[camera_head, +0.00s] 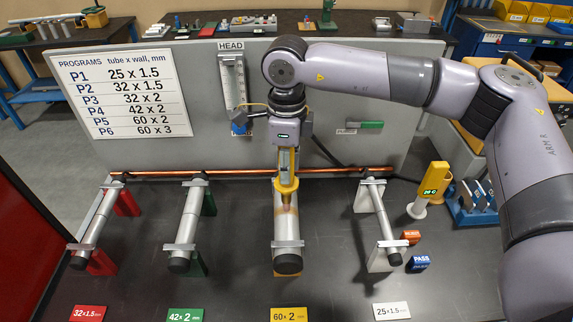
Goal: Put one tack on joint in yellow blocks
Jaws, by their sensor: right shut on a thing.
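My right gripper (287,160) is shut on a yellow tool (287,187), which it holds upright with the tip down over the thick tube (287,234). The tool's tip is at or just above the tube's upper side; I cannot tell whether it touches. A brownish, orange-tinted patch shows on the tube just below the tip. This tube lies in the yellow blocks (288,265), behind the yellow card "60 x 2" (289,314). The tool hides the tube's far part. My left gripper is not in view.
Thinner tubes lie in red (102,262), green (196,264) and white blocks (379,259). A copper pipe (240,172) runs behind them. A yellow device reading "20 C" (433,180), an orange block (411,237) and a blue "PASS" block (418,263) stand at right.

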